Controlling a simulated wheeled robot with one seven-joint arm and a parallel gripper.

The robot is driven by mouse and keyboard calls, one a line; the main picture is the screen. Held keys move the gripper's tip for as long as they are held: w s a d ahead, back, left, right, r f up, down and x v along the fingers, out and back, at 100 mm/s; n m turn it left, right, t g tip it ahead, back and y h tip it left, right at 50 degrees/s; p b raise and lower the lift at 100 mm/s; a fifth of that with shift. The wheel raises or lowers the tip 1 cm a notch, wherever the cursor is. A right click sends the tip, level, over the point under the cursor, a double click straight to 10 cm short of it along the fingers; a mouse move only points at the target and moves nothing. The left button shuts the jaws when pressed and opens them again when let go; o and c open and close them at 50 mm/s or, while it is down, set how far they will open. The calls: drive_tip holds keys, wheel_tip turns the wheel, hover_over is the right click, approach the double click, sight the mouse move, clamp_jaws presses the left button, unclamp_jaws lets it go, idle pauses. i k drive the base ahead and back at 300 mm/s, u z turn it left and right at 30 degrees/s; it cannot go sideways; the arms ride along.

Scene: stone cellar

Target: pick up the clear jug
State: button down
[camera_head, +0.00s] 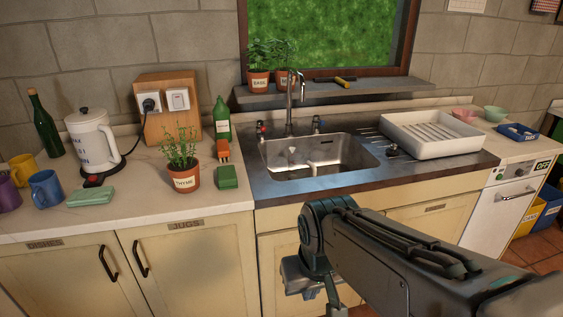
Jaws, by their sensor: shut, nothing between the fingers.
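I cannot make out a clear jug in this view. A cupboard door below the left counter bears a label reading JUGS (186,225); the door is shut and hides what is inside. My gripper (331,300) points down in front of the cupboards under the sink, partly hidden by my own arm and close to the lower edge of the picture. It is shut and holds nothing.
A white electric kettle (92,143), a potted thyme (182,170), mugs (46,188) and a green bottle (46,124) crowd the left counter. The steel sink (290,183) lies in the middle. A white drying rack (432,137) stands right of it.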

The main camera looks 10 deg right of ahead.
sight(300, 164)
drive_tip(key=z, duration=0.25)
drive_tip(key=i, duration=1.2)
drive_tip(key=u, duration=0.2)
